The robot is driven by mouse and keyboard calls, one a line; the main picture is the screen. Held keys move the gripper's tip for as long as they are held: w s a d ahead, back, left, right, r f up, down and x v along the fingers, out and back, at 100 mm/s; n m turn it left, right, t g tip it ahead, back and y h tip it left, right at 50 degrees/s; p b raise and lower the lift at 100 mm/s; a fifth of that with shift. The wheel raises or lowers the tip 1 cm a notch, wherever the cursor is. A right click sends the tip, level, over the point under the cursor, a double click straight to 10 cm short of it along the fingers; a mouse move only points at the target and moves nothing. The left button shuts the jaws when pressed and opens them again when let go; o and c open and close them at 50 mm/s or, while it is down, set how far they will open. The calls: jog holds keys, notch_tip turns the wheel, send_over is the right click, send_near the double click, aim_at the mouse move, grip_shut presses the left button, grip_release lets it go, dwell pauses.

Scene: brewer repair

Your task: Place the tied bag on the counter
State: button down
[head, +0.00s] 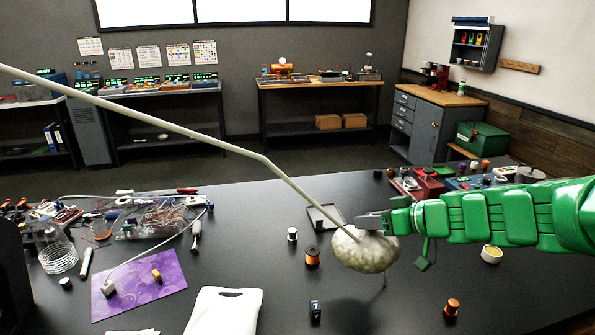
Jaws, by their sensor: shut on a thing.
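A pale, lumpy, rounded bag (365,254) hangs at the tip of my green arm, right of the picture's centre. My gripper (372,222) is at the top of the bag and shut on it; the jaws' exact hold is small in view. A short thin strand hangs below the bag. The bag appears to be just above the dark counter (400,300), with a faint shadow under it; I cannot tell whether the strand touches. A long pale pole or tube (230,148) runs from the upper left down to the bag's top.
An orange spool (312,257), a small dark block (315,311) and a shallow tray (326,217) are near the bag. A white flat piece with a handle hole (225,312) and a purple mat (140,288) lie left. Wires and tools clutter the far left; the front right is mostly clear.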

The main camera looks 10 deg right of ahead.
jog(key=w+a+f+m+t+h, duration=0.1)
jog(key=w+a+f+m+h, duration=0.1)
jog(key=w, duration=0.5)
jog(key=w+a+f+m+t+h, duration=0.1)
jog(key=w+a+f+m+h, duration=0.15)
jog(key=w, duration=0.55)
jog(key=w+a+m+h, duration=0.6)
jog(key=w+a+h, duration=0.1)
jog(key=w+a, duration=0.1)
jog(key=shift+a+r, duration=0.45)
jog(key=shift+a, duration=0.1)
jog(key=shift+m, duration=0.35)
dwell(0.5)
jog(key=shift+a, duration=0.1)
